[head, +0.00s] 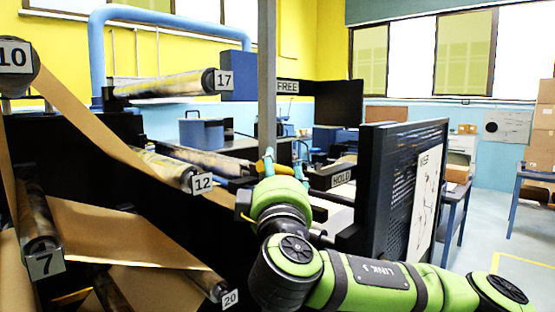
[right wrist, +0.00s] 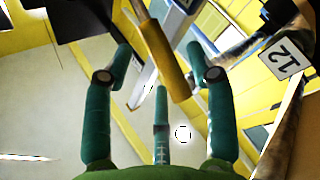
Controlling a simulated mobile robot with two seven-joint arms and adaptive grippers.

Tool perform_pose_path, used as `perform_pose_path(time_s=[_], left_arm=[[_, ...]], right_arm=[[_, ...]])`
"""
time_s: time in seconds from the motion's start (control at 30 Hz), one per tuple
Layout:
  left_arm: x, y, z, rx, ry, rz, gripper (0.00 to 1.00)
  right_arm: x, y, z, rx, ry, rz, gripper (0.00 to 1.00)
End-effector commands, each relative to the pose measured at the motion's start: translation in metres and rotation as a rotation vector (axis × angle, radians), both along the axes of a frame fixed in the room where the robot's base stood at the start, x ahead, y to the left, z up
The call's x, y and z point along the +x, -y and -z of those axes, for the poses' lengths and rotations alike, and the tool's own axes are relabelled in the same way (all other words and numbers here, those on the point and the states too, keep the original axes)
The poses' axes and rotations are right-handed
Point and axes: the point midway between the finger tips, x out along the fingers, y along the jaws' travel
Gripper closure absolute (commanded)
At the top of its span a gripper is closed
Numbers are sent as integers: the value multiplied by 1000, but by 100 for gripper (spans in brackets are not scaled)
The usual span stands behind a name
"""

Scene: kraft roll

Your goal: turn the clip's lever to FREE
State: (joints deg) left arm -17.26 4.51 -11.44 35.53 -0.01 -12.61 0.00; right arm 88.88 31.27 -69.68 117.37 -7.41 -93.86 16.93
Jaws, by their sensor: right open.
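The clip's lever shows in the right wrist view as a yellow handle (right wrist: 166,62) on a grey bar. My right gripper (right wrist: 159,52) is open, with its teal fingers spread around the handle; a gap shows on both sides, and I cannot tell about contact. In the head view, my right gripper (head: 266,165) is mostly hidden behind its green wrist, beside a grey upright post. The FREE label (head: 286,87) is above it, and the HOLD label (head: 342,178) is to its right, slightly lower. My left gripper is not in view.
Rollers tagged 17 (head: 165,85), 12 (head: 165,165), 7 (head: 37,222) and 20 (head: 207,283) stand left of my arm. Brown kraft paper (head: 90,115) runs between them. A dark panel (head: 385,185) stands close to the right of my wrist. Open floor lies farther right.

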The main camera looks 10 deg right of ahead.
Motion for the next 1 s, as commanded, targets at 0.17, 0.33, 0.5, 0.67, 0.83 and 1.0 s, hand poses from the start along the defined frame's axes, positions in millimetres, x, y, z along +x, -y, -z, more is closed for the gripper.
perform_pose_path(time_s=[0.17, 0.33, 0.5, 0.67, 0.83, 1.0], left_arm=[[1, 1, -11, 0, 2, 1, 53], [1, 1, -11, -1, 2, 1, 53], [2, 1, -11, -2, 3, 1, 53], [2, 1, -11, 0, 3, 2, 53], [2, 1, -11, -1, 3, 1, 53], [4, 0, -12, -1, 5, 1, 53]], right_arm=[[18, 4, -6, -2, -1, 1, 44], [22, 4, -5, 1, 0, -2, 44], [22, 4, -5, 1, 0, -2, 48], [22, 4, -5, 0, -2, -1, 100], [22, 4, -5, 1, -3, -1, 100], [27, 4, -7, 23, -17, -1, 100]])
